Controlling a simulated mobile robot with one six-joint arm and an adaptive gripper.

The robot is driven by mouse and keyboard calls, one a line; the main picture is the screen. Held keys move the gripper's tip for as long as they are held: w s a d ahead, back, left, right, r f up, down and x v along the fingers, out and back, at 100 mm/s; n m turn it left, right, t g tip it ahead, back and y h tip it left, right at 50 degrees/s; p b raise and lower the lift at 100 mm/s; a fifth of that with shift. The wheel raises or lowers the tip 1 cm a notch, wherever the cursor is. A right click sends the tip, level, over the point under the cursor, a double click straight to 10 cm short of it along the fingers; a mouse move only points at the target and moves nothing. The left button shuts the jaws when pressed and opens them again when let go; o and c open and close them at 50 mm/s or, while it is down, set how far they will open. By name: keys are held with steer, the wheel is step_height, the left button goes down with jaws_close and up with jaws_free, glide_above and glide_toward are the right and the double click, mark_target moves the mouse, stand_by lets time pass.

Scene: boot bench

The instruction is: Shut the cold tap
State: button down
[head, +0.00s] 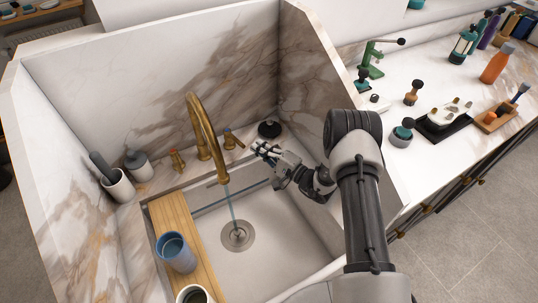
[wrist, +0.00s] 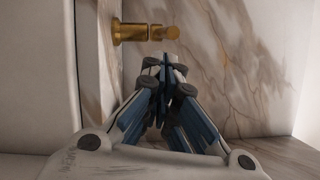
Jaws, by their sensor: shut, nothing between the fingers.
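A tall brass spout (head: 207,130) arches over the white sink, and a thin bluish stream of water (head: 232,205) runs from it toward the drain. One brass tap handle (head: 177,160) stands left of the spout, and another (head: 230,139), with a lever pointing right, stands right of it. No hot or cold marking is readable. My gripper (head: 258,148) is shut and empty, just right of the right handle's lever. In the wrist view a brass tap (wrist: 140,32) lies just beyond my closed fingertips (wrist: 167,62); I cannot tell whether they touch.
A wooden board (head: 180,220) spans the sink's left side, with a blue cup (head: 175,252) on it. A black round item (head: 269,129) sits behind my gripper. A grey canister (head: 138,165) and a white cup (head: 118,184) stand at left. High marble walls bound the sink.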

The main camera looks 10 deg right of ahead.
mark_target(235, 139)
steer(key=x, duration=0.3)
steer(key=shift+w+a, duration=0.1)
steer(key=shift+w, duration=0.05)
steer(key=shift+s+a+b, duration=0.55)
steer(key=shift+s+a, duration=0.2)
steer(key=shift+s, duration=0.1)
